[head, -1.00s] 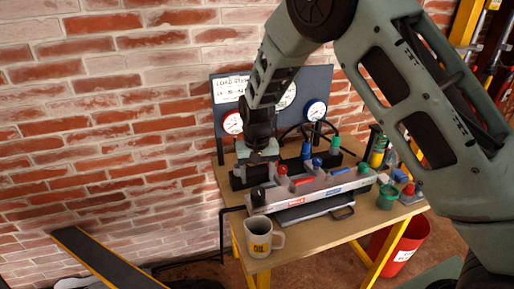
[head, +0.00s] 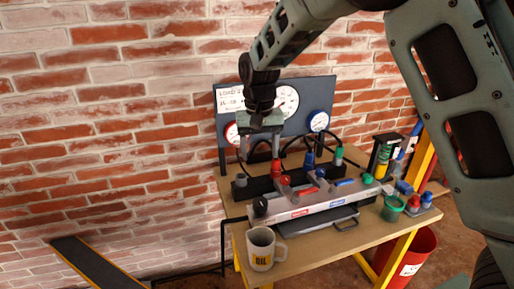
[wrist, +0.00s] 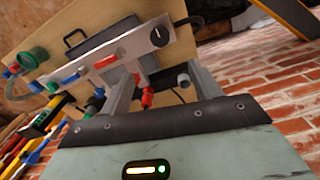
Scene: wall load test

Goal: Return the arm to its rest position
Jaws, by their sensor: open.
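My gripper (head: 260,150) hangs from my arm over the back left part of the bench, in front of the gauge panel (head: 300,92). Its fingers point down, apart, with nothing held between them. In the wrist view my gripper (wrist: 158,82) shows both grey fingers spread, with the bench hardware beyond them. A red-topped fitting (head: 277,170) stands just below and right of the fingers in the head view; I cannot tell the exact clearance. My upper arm links cross the top and right of the head view.
The wooden bench (head: 300,255) carries a grey manifold (head: 318,202) with red, blue and green parts, a mug (head: 261,248) and a green cup (head: 393,208). A red bin (head: 410,258) stands at right. A brick wall (head: 110,130) rises behind; the space left of the bench is mostly free.

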